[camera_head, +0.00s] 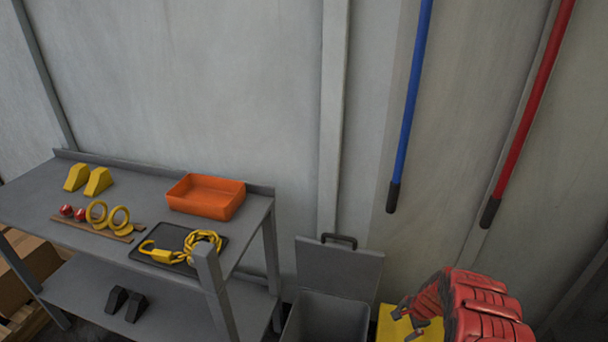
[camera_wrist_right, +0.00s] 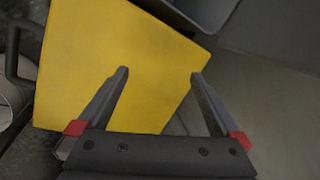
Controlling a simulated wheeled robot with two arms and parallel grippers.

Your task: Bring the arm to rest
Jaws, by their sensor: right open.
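My right arm, with red covers, comes in at the lower right of the head view. Its gripper (camera_head: 409,320) is small there, in front of a yellow surface (camera_head: 389,327). In the right wrist view the two fingers of this gripper (camera_wrist_right: 159,73) stand well apart with nothing between them. The yellow panel (camera_wrist_right: 110,40) lies beyond the fingers; how far away it is I cannot tell. My left gripper is in neither view.
A grey bench (camera_head: 25,205) at left carries an orange tray (camera_head: 206,197), yellow wedges (camera_head: 98,181), rings and a chain on a dark mat. A grey open-lidded bin (camera_head: 322,318) stands left of my gripper. Blue (camera_head: 410,100) and red (camera_head: 535,100) poles are at the wall.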

